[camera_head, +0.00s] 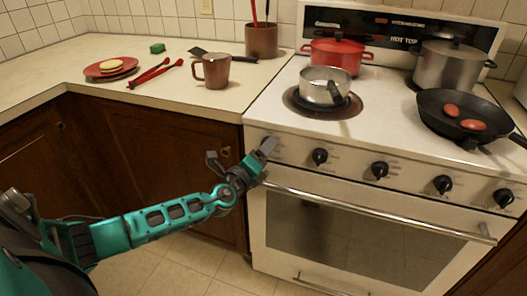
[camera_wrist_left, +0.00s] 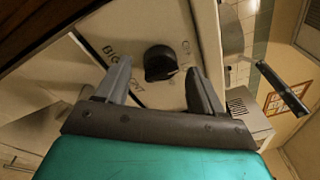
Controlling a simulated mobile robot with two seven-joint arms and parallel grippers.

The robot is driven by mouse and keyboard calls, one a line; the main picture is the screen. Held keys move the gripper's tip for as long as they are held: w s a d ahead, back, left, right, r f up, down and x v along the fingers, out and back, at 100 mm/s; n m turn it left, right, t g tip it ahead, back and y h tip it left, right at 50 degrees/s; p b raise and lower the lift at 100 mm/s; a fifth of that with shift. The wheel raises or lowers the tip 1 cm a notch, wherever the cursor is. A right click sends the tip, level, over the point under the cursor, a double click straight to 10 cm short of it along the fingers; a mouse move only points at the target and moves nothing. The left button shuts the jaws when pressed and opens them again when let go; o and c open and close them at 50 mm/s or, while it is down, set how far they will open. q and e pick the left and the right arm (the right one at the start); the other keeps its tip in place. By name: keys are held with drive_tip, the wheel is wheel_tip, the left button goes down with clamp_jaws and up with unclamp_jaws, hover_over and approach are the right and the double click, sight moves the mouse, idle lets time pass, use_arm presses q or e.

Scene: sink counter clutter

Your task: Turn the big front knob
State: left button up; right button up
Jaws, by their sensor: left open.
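In the left wrist view, a round black knob (camera_wrist_left: 160,62) sits on the white stove panel with lettering beside it that begins "BIG". My left gripper (camera_wrist_left: 158,78) is open, with one finger on each side of the knob's picture position. The knob appears just beyond the fingertips; I cannot tell whether they touch it. In the head view my left gripper (camera_head: 264,153) is at the left end of the stove's front panel and hides that knob. Several other black knobs, such as this one (camera_head: 320,156), run along the panel to the right. My right gripper is not in view.
The oven door handle (camera_head: 370,212) runs below the knobs. A small pot (camera_head: 325,87), red pot (camera_head: 336,54), steel pot (camera_head: 450,66) and black pan (camera_head: 462,118) stand on the stove (camera_head: 372,135). A brown mug (camera_head: 213,71) stands on the left counter.

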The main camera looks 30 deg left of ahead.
use_arm(q)
drive_tip(key=shift+w, duration=0.35)
drive_tip(key=shift+c, duration=0.2)
drive_tip(key=c, duration=1)
